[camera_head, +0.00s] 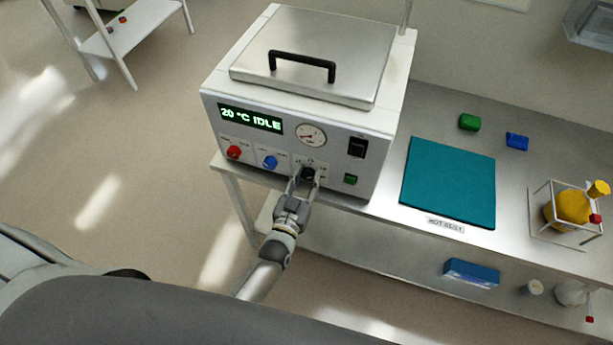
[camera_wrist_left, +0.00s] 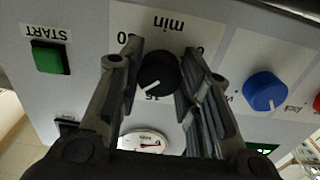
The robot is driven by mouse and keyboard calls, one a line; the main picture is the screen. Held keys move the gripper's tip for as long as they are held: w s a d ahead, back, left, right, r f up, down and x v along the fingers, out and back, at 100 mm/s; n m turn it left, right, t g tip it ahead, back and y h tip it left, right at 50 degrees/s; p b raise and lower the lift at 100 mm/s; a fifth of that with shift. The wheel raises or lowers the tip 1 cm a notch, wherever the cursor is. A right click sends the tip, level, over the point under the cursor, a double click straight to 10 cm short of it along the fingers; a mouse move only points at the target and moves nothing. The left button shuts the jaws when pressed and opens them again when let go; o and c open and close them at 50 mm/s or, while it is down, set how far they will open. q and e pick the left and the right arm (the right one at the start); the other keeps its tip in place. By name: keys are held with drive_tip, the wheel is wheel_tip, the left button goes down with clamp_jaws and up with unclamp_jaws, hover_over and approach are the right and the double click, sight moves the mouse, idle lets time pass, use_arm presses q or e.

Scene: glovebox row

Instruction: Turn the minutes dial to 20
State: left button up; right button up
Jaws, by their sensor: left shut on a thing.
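The black minutes dial (camera_head: 308,173) is at the lower middle of the white machine's front panel. In the left wrist view, which is upside down, the dial (camera_wrist_left: 158,72) has a "min" label beside it. Its white pointer line points down-left in that picture, between the mark that looks like 15 and the partly hidden mark at left. My left gripper (camera_head: 304,182) reaches up to the panel. Its fingers (camera_wrist_left: 160,85) stand on either side of the dial, shut on it. They cover parts of the scale. My right gripper is not in view.
A red knob (camera_head: 233,152) and blue knob (camera_head: 270,162) sit left of the dial. A green START button (camera_head: 350,179) and a black switch (camera_head: 358,147) sit right. The display (camera_head: 251,119) reads "20 °C IDLE". A teal mat (camera_head: 450,182) lies on the bench at right.

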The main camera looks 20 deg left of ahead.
use_arm(q)
drive_tip(key=shift+m, duration=1.2)
drive_tip(key=o, duration=1)
drive_tip(key=s, duration=1.2)
drive_tip(key=shift+a, duration=0.2)
